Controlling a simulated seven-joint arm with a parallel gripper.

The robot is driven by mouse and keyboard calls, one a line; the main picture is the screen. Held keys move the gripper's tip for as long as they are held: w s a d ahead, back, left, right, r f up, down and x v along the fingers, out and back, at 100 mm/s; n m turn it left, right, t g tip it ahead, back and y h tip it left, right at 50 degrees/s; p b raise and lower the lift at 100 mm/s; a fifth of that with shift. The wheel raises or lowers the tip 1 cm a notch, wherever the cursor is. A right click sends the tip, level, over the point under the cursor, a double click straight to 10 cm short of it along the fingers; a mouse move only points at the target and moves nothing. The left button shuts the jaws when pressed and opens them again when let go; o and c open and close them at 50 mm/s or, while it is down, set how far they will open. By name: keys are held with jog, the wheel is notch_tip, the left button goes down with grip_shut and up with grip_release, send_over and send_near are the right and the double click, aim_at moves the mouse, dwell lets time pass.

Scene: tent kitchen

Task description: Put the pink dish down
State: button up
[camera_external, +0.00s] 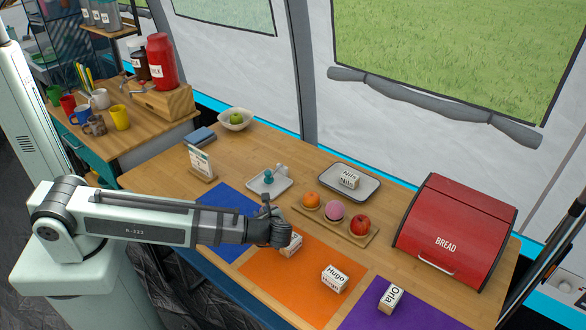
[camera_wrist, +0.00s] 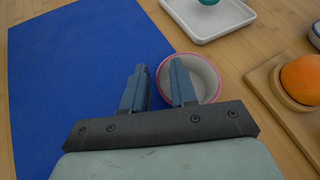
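The pink dish (camera_wrist: 211,74), round with a pink rim and a pale inside, shows in the wrist view just beyond my gripper (camera_wrist: 157,72). My gripper's two fingers are apart with a visible gap. The dish's left edge shows in this gap, and the right finger covers part of the dish. I cannot see either finger pressing on its wall, nor how high the dish is. In the external view my gripper (camera_external: 268,212) is over the border of the blue and orange mats, and the dish is not distinguishable there.
A blue mat (camera_wrist: 60,70) lies left of the dish. A white tray (camera_wrist: 240,14) with a teal item is beyond it. A wooden board (camera_wrist: 262,76) with an orange (camera_wrist: 303,79) is at right. Name blocks stand on the orange mat (camera_external: 290,283) and purple mat (camera_external: 425,312).

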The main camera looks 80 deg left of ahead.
jog(key=shift+o, duration=1)
